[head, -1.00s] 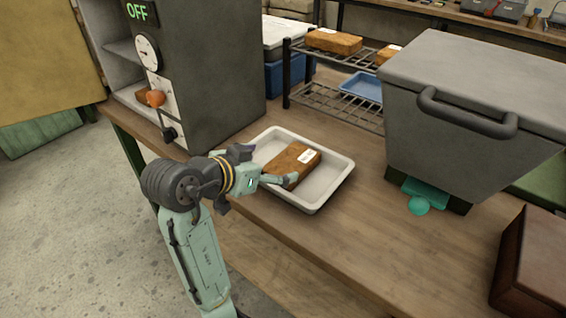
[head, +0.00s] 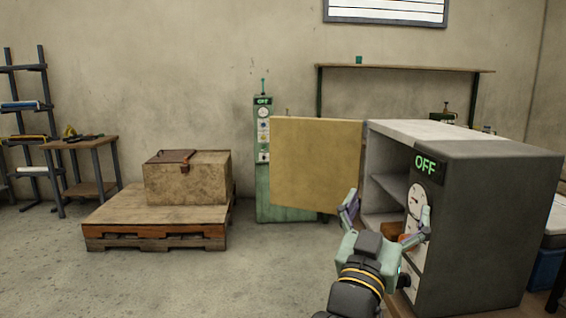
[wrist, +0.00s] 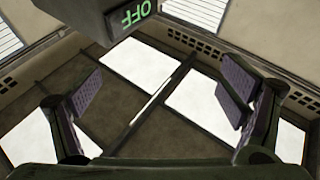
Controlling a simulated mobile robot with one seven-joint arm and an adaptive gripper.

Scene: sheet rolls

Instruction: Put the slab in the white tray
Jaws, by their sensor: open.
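My gripper (head: 389,202) is open and empty, raised in front of the grey cabinet (head: 490,220). Its fingers are spread wide and point up, and in the wrist view (wrist: 162,78) nothing is between them. A brown slab-like thing (head: 394,231) shows low in the cabinet opening, partly hidden behind my gripper; I cannot tell its full shape. The white tray is outside both present views.
The cabinet's yellowish door (head: 315,160) stands wide open to the left. The cabinet's display (head: 426,165) reads OFF. A crate (head: 188,180) sits on a wooden pallet (head: 155,240) at left. The floor between is clear.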

